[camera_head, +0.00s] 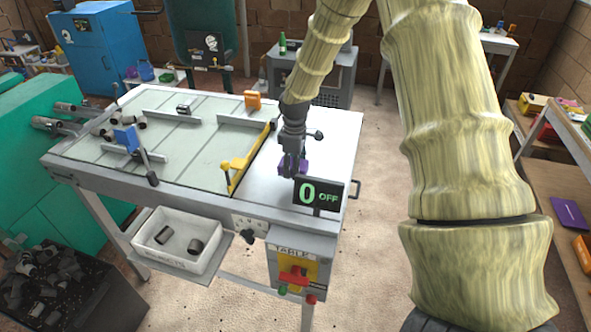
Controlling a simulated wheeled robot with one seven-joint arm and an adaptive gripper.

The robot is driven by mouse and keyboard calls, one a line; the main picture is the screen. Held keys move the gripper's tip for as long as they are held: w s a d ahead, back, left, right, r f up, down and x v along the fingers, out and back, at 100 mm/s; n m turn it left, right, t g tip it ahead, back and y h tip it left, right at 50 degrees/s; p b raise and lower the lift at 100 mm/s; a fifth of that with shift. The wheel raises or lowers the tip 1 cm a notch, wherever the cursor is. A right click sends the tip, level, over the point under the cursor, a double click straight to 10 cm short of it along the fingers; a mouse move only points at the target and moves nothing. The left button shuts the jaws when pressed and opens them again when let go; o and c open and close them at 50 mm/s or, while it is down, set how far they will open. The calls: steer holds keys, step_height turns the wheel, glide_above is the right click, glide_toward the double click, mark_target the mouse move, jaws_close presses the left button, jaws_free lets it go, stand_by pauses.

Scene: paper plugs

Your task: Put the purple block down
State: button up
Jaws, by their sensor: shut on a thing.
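The purple block (303,167) is small and partly hidden by the fingers that hold it. My gripper (292,163) is shut on it, low over the white right-hand part of the table (340,130), just behind the black display that reads "0 OFF" (319,194). I cannot tell whether the block touches the table top. My arm comes down to it from the top of the view.
A yellow rail (238,170) runs left of my gripper. A white reject bin (178,240) hangs in front. Bare table lies right of my gripper.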

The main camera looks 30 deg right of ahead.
steer(key=shift+w+d, duration=0.15)
steer(key=shift+d, duration=0.05)
steer(key=shift+f+p, duration=0.5)
steer(key=shift+f, duration=0.05)
steer(key=shift+f+p, duration=0.5)
steer(key=shift+f, duration=0.75)
steer(key=shift+f, duration=0.15)
steer(key=o, duration=1)
steer(key=shift+r, duration=0.25)
steer(key=shift+r+b, duration=2.25)
steer(key=shift+r, duration=3.7)
